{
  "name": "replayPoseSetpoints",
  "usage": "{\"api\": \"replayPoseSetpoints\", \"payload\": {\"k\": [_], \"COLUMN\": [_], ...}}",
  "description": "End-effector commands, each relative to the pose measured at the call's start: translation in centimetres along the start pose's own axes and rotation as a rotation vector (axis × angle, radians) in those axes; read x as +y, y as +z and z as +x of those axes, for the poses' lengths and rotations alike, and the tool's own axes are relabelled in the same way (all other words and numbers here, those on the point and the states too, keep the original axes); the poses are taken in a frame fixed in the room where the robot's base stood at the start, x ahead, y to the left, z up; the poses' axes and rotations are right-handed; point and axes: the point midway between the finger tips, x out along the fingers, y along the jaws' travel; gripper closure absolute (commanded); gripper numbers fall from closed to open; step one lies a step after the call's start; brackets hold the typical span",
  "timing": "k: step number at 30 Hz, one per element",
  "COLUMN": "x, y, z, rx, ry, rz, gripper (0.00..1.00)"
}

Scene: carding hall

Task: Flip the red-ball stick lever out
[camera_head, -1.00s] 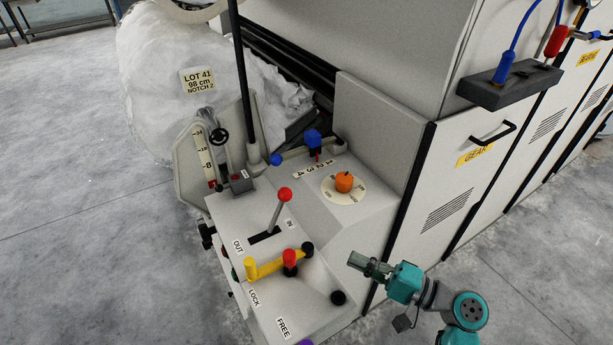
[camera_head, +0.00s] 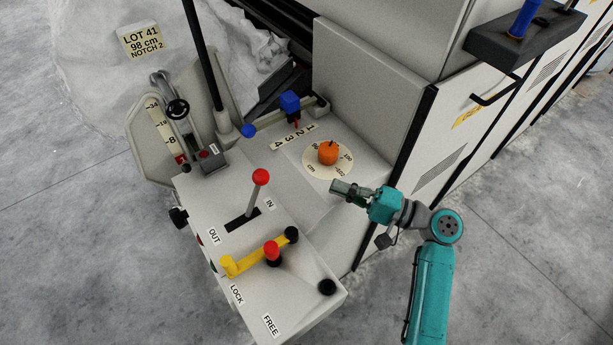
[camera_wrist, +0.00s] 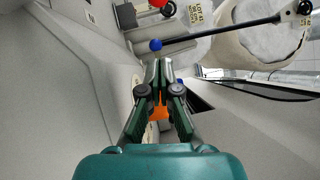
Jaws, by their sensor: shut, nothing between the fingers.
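The red-ball stick lever (camera_head: 260,178) stands in a dark slot on the light grey control panel (camera_head: 205,190) in the head view. Its ball leans toward the IN label (camera_head: 269,204), away from the OUT label (camera_head: 214,236). Its red ball also shows at the top edge of the wrist view (camera_wrist: 158,3). My gripper (camera_head: 335,188) is shut and empty. In the head view it appears right of the lever and just below the orange knob, clear of the lever. The wrist view shows the closed fingertips (camera_wrist: 160,62) pointing toward the panel, with the orange knob partly hidden behind them.
A yellow handle (camera_head: 245,262) and a second red knob (camera_head: 271,250) sit in front of the lever. The orange dial knob (camera_head: 328,153), blue knob (camera_head: 290,103) and blue-ball lever (camera_head: 249,131) lie behind. A black upright post (camera_head: 203,65) rises at the back left.

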Motion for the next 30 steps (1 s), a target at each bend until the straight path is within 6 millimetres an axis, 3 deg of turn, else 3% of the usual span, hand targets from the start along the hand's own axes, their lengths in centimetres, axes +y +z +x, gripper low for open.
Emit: {"api": "replayPoseSetpoints", "payload": {"k": [18, 30], "x": [0.1, 0.0], "y": [0.7, 2.9], "z": [10.2, 12.3], "rx": [-0.004, 0.000], "ry": [0.001, 0.000], "rz": [0.001, 0.000], "gripper": [1.00, 1.00]}}
